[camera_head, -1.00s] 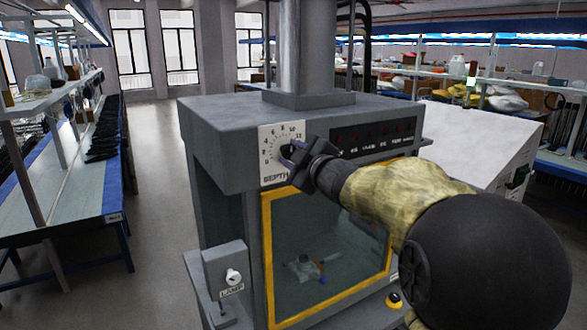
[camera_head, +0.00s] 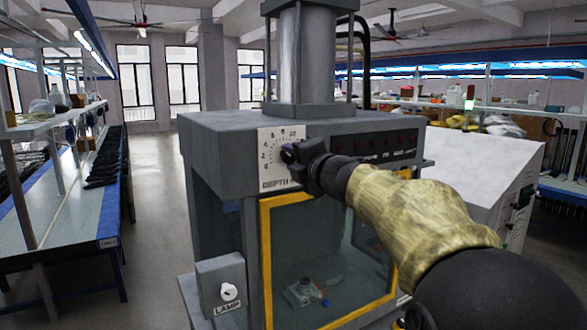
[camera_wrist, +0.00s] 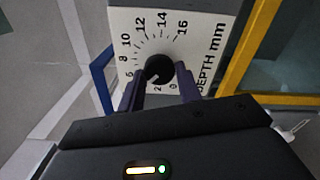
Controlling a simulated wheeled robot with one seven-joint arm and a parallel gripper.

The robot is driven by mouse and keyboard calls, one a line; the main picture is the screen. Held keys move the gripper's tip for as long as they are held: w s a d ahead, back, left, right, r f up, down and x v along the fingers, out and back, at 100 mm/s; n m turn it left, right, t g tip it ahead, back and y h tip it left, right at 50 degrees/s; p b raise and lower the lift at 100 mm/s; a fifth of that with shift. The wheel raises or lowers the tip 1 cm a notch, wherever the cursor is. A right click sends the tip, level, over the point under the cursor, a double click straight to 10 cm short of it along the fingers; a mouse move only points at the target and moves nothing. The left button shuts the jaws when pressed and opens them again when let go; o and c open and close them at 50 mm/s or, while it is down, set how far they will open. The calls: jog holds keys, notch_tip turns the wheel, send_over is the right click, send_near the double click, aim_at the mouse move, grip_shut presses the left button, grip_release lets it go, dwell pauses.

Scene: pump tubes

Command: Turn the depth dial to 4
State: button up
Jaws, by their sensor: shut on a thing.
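The depth dial's white scale plate (camera_head: 270,143) is on the upper left front of the grey machine. It also shows in the wrist view (camera_wrist: 196,55), marked in mm with numbers up to 16. Its round black knob (camera_wrist: 157,71) has a pale pointer mark toward its lower left, roughly between the 2 and the 6. The 4 is hidden behind a finger. My gripper (camera_head: 291,153) is at the dial, its two dark fingers shut on the knob from either side; it also shows in the wrist view (camera_wrist: 160,78).
Below the dial is a yellow-framed window (camera_head: 262,250) with small parts behind it. A lamp switch box (camera_head: 220,270) stands at lower left. A row of dark indicators (camera_head: 385,146) lies right of the dial. A workbench (camera_head: 60,215) is at far left, with open floor between.

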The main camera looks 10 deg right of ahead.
jog(key=shift+f+n+b, duration=0.2)
jog(key=shift+n+b, duration=0.4)
jog(key=shift+n, duration=0.6)
jog(key=o, duration=0.9)
jog(key=shift+r, duration=0.1)
jog(key=shift+o, duration=0.2)
jog(key=shift+s, duration=0.1)
jog(key=b+v, duration=0.2)
jog(key=v, duration=1.5)
